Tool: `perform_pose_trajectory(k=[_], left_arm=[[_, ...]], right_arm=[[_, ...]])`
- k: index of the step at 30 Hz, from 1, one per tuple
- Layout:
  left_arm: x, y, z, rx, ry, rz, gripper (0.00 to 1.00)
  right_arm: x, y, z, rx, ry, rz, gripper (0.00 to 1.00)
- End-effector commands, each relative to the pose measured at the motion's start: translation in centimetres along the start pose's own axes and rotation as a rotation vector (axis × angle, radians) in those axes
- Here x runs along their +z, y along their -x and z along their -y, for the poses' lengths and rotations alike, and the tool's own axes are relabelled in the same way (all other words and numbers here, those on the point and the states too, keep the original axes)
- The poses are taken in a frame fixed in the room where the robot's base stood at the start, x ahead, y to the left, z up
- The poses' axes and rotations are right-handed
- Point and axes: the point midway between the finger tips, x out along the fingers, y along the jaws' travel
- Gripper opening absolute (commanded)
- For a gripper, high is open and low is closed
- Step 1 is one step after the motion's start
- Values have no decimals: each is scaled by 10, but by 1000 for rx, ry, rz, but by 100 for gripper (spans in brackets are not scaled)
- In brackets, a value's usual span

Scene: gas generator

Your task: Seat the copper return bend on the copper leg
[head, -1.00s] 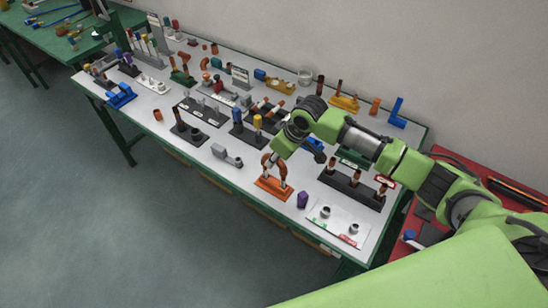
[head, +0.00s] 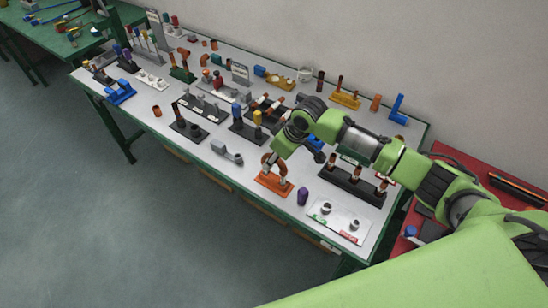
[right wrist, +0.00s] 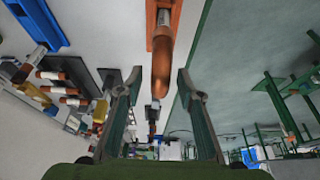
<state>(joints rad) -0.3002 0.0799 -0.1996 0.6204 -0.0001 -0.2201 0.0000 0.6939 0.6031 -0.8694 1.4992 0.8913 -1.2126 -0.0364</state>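The copper return bend (head: 267,160) is an inverted U standing over the orange base (head: 262,186) near the table's front edge. Pale leg parts show beneath it, but the joints are too small to judge. In the right wrist view, the bend (right wrist: 161,66) lies between and just beyond the fingertips, with the orange base (right wrist: 152,15) behind it. My right gripper (right wrist: 158,78) is open, with a gap on each side of the bend. In the head view the right wrist is just above the bend, and its fingers are hard to make out. My left gripper is out of view.
A black stand with copper-topped posts (head: 350,191) is to the right. A purple piece (head: 302,197) and a pale plate with two fittings (head: 338,236) stand in front of it. A grey fitting (head: 226,151) lies left of the orange base. Crowded stands fill the table behind.

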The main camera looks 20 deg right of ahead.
Motion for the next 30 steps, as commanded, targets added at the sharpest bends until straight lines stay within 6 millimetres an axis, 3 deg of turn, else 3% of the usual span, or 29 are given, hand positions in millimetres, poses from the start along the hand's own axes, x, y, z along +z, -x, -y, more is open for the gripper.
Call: perform_pose_trajectory(k=[8,21,30], left_arm=[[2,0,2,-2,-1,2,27],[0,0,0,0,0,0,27],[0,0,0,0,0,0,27]], right_arm=[[0,9,-1,0,-1,0,34],[0,96,-1,2,2,-2,34],[0,120,0,-1,0,1,34]])
